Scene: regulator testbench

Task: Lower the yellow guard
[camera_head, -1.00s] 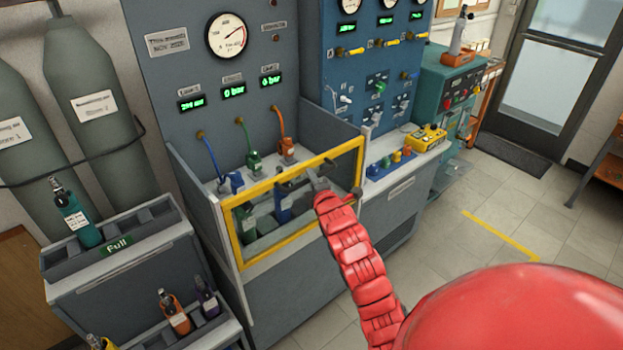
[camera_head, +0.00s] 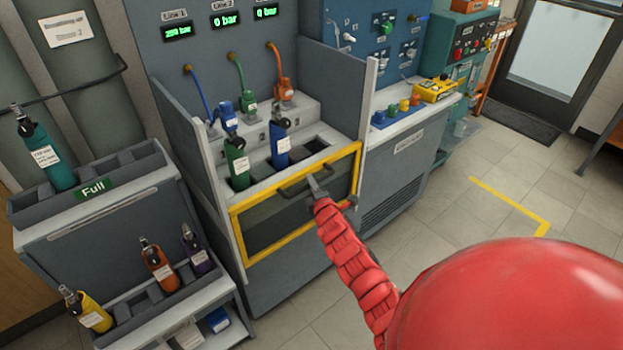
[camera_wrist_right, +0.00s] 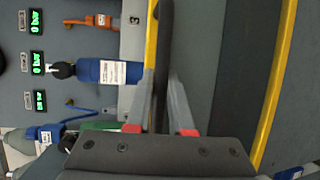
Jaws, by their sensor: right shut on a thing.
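The yellow guard (camera_head: 241,222) is a clear panel in a yellow frame at the front of the test bay, and its top edge sits below the tops of the cylinders. A dark handle (camera_head: 292,190) runs along its upper part. My right gripper (camera_head: 313,183) is shut on this handle. In the right wrist view the fingers (camera_wrist_right: 168,105) lie on both sides of the dark bar, next to the yellow frame (camera_wrist_right: 151,40). A green cylinder (camera_head: 237,165) and a blue cylinder (camera_head: 279,145) stand behind the guard. My left gripper is out of view.
Grey side walls (camera_head: 325,85) flank the bay. A rack (camera_head: 90,262) with yellow, orange and purple cylinders stands at the left, below a teal cylinder (camera_head: 50,160). A yellow device (camera_head: 436,89) lies on the right counter. The floor at the right is clear.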

